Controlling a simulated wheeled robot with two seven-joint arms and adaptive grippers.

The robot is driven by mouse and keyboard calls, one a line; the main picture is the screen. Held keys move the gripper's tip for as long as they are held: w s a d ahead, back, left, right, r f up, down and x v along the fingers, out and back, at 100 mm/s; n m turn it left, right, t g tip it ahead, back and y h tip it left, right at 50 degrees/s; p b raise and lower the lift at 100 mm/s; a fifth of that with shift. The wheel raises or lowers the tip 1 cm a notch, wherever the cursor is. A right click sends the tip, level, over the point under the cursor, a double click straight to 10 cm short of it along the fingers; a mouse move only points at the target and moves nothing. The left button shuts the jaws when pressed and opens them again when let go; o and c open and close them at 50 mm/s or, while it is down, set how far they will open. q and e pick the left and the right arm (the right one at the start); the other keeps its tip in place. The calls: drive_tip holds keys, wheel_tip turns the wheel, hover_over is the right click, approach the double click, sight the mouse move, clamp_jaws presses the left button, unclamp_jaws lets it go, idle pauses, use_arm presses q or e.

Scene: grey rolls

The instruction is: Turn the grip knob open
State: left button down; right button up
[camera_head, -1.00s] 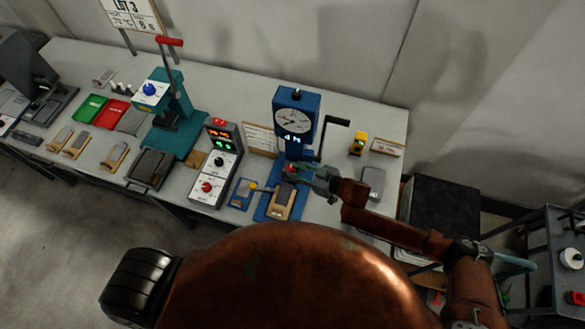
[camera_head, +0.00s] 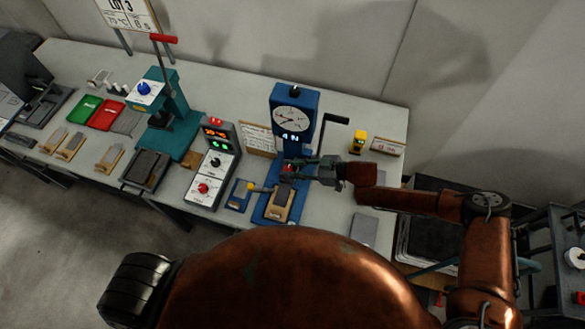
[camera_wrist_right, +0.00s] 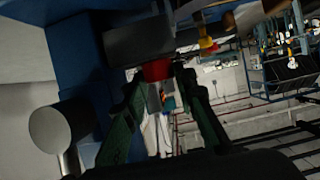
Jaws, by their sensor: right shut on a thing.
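The blue tester (camera_head: 295,100) with a round dial stands towards the right of the bench. A small red grip knob (camera_head: 287,168) sits low on its front and is partly covered by my fingers. My right gripper (camera_head: 293,167) reaches it from the right, with the wrist nearly level. In the right wrist view the red knob (camera_wrist_right: 157,70) sits at the tips of my two dark green fingers (camera_wrist_right: 163,82), under a dark block. The fingers are shut on the knob. My left gripper is not in view.
A black crank handle (camera_head: 333,121) sticks out right of the tester. A yellow device (camera_head: 358,142) stands behind my wrist. A grey control box (camera_head: 214,165) and a teal press (camera_head: 167,115) stand to the left. A grey block (camera_head: 364,230) lies near the front edge.

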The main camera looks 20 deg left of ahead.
drive_tip(key=o, duration=1.2)
drive_tip(key=shift+c, duration=0.2)
